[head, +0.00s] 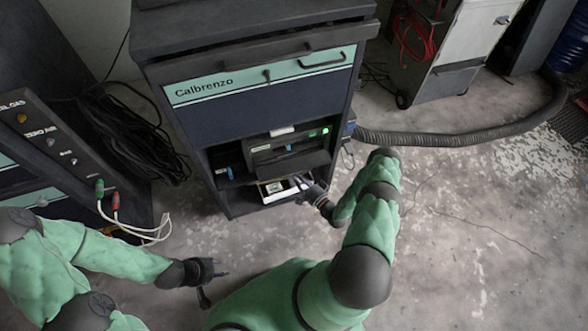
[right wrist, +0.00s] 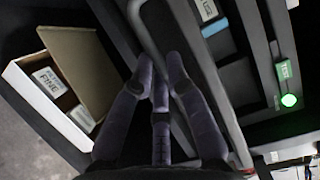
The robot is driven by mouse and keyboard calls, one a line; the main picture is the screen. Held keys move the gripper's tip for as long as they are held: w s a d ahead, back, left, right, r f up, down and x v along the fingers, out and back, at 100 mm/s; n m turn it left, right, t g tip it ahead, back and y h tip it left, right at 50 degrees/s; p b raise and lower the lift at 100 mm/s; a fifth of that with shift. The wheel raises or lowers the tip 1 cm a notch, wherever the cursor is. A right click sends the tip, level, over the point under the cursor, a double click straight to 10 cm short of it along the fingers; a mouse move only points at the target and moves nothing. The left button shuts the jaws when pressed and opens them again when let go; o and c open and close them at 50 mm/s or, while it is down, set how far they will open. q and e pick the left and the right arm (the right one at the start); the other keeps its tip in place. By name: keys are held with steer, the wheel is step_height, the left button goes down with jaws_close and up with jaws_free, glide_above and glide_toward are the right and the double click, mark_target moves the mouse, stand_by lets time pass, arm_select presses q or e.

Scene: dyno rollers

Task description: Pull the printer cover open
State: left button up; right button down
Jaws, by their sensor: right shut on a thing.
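The dark printer (head: 270,146) sits on the open shelf of the Calbrenzo cabinet, with a green light at its right end. Its dark cover (head: 300,162) is on the front, and I cannot tell exactly how far open it stands. My right gripper (head: 304,184) is at the cover's lower front. In the right wrist view, the gripper (right wrist: 162,68) has its fingers closed together around the end of a curved grey bar (right wrist: 147,35), which looks like the cover's handle; the contact is partly hidden. My left gripper (head: 214,279) is open and empty above the floor.
An open white box (head: 272,198) with small labelled packs lies just below the printer, close to my right gripper. The cabinet drawer (head: 260,90) is above. Cables and a gas panel (head: 60,145) stand at left. Floor at right is clear, with a hose (head: 450,138) behind.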

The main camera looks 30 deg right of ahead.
steer(key=shift+s+r+m+g+p, duration=0.15)
steer(key=shift+r+m+g+p, duration=0.15)
steer(key=shift+r+g+p, duration=0.55)
steer(key=c, duration=1.5)
jaws_free()
steer(key=shift+s, duration=0.1)
steer(key=v, duration=1.1)
steer(key=shift+s, duration=0.4)
